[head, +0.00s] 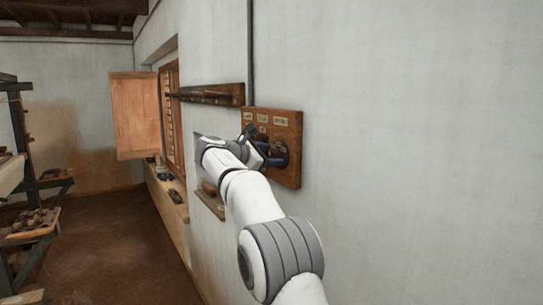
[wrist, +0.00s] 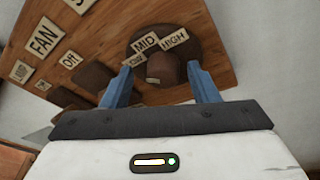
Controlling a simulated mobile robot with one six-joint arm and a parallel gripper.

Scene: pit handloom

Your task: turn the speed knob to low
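The speed knob (wrist: 163,68) is a dark brown knob on a round brown base, mounted on a wooden board (wrist: 205,30). Pale labels around it read MID and HIGH, with a smaller one at the left too small to read surely. A small pale mark shows on the knob's lower left. My gripper (wrist: 161,88) is open, its blue fingers on either side of the knob with gaps. In the head view my gripper (head: 262,152) is at the wall board (head: 289,135) and hides the knob's front.
A FAN label (wrist: 44,37), an Off label (wrist: 69,60) and other dark brown fittings (wrist: 97,75) share the board, left of the knob. A wooden shelf (head: 212,94) and an open shutter (head: 134,115) are further along the wall. The wall to the right is bare.

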